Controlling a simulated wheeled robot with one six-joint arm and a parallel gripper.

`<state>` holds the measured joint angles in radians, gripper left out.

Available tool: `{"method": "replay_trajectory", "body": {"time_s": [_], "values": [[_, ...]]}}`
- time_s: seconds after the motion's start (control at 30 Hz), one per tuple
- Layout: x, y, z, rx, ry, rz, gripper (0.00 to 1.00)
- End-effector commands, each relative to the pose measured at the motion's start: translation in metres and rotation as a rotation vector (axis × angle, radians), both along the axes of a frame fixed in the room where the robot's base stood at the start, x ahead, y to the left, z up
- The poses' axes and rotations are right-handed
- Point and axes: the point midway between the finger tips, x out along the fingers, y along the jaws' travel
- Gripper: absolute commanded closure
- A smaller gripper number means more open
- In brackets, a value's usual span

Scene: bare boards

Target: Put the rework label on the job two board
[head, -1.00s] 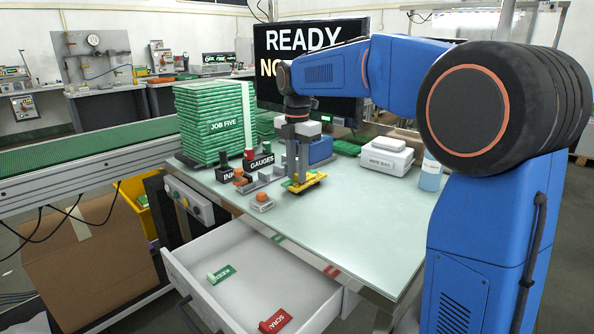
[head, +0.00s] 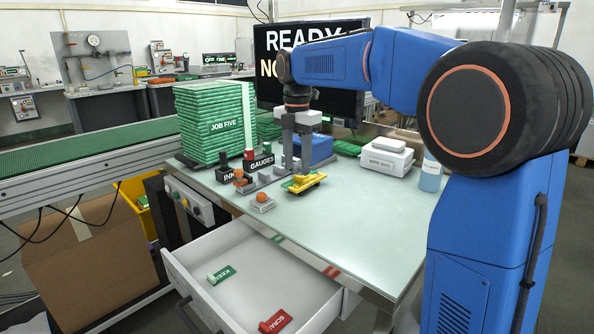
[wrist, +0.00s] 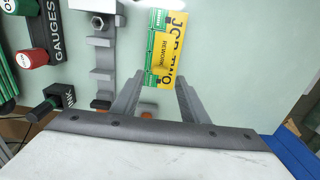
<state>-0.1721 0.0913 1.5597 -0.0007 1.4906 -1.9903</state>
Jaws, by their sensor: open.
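The job two board (wrist: 177,29) is a small green and yellow board lying flat on the bench top, with "JOB TWO" printed along one side. It shows in the head view (head: 292,188) near the middle of the bench. The rework label (wrist: 158,52), a yellow piece marked "REWORK", lies on the board, beside the printed name; it also shows in the head view (head: 306,181). My gripper (head: 296,170) is just above them, fingers apart and empty. In the wrist view its fingertips (wrist: 159,78) are spread near the board's close end.
A grey rack (head: 266,181) and the black INK and GAUGES holders (head: 258,163) stand left of the board. The JOB FIVE stack (head: 213,125) is behind them. An open drawer (head: 255,262) holds a green KEEP block (head: 221,275) and a red SCRAP block (head: 274,321). The bench's front right is clear.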

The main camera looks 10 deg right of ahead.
Motion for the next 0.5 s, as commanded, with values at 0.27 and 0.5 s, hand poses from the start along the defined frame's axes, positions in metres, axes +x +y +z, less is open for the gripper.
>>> {"method": "replay_trajectory", "body": {"time_s": [0.27, 0.5], "values": [[0.001, 0.000, 0.055, 0.001, -0.003, 0.000, 0.60], [0.000, 0.000, 0.085, 0.000, -0.001, 0.000, 0.60]]}}
